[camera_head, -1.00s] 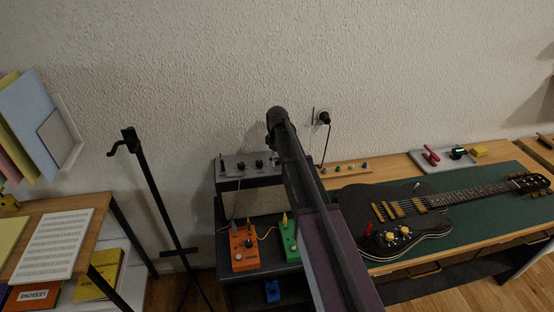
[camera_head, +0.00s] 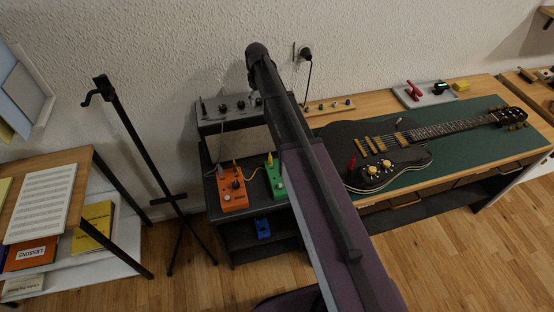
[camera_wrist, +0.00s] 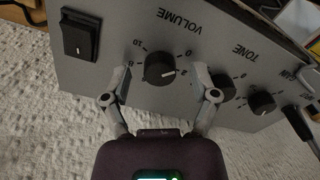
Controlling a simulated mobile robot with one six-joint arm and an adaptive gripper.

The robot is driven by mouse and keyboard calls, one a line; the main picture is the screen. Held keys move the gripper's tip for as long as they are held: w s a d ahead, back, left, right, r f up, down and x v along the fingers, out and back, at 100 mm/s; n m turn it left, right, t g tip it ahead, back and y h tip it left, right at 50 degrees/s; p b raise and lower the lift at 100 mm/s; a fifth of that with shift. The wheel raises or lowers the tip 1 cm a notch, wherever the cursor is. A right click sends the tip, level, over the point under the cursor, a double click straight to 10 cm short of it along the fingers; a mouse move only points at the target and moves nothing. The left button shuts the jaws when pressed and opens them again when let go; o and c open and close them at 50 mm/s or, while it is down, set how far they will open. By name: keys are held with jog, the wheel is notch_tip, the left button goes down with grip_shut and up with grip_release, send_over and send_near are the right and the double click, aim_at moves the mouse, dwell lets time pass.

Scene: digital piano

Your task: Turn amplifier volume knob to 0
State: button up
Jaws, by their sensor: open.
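The amplifier (camera_head: 225,125) is a grey box on the dark shelf unit against the wall. In the wrist view its front panel (camera_wrist: 115,20) appears upside down. The black volume knob (camera_wrist: 158,68) sits under the VOLUME lettering, its white pointer mark toward the right of the picture. My gripper (camera_wrist: 160,77) is open, one finger on each side of the volume knob, with visible gaps; contact cannot be seen. The right finger is close to the tone knob (camera_wrist: 223,87) and partly covers it. In the head view my arm hides my gripper and the amplifier's right part.
The panel also has a black rocker switch (camera_wrist: 80,35), another knob (camera_wrist: 262,102) and a plugged cable (camera_wrist: 298,125). Orange (camera_head: 232,190) and green (camera_head: 276,178) pedals sit below the amplifier. A guitar (camera_head: 375,155) lies on the bench at right; a black stand (camera_head: 140,150) is at left.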

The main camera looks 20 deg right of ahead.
aim_at(259, 99)
jog(key=m, duration=0.9)
jog(key=shift+m, duration=0.4)
jog(key=m, duration=1)
notch_tip(259, 99, up, 14)
jog(key=p, duration=1.4)
jog(key=s+f+n+b, duration=0.4)
jog(key=s+n, duration=0.1)
jog(key=s, duration=0.5)
jog(key=s+f+n+b, duration=0.5)
jog(key=s, duration=0.5)
jog(key=s+a+f+n+b, duration=0.1)
jog(key=s+f+n+b, duration=0.3)
jog(key=s, duration=0.6)
jog(key=shift+s+f+n+b, duration=0.25)
jog(key=shift+f+n+b, duration=0.15)
jog(key=shift+f+b, duration=0.1)
